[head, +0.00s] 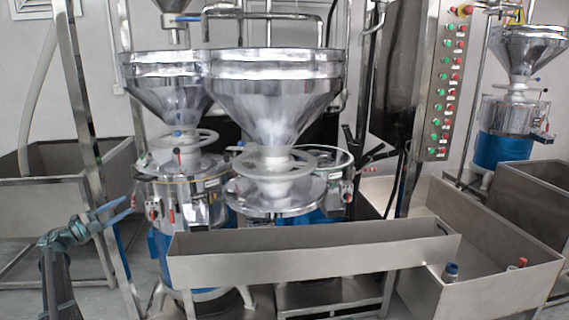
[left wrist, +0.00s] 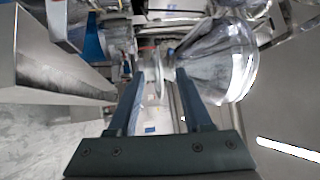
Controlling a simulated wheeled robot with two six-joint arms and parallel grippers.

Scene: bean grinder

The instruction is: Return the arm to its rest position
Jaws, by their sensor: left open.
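My left gripper (head: 112,212) is raised at the left of the head view, in front of a steel post and to the left of the grinders. Its two blue-grey fingers are apart with nothing between them. In the left wrist view the open fingers (left wrist: 160,78) point toward the machinery, with clear space around them. My right gripper is not in view.
Two steel grinders with large funnel hoppers (head: 272,100) stand in the middle. A long steel trough (head: 310,255) lies in front of them. A steel bin (head: 490,290) holding small bottles is at right. A button panel (head: 443,90) stands behind it. Another bin (head: 50,205) is at left.

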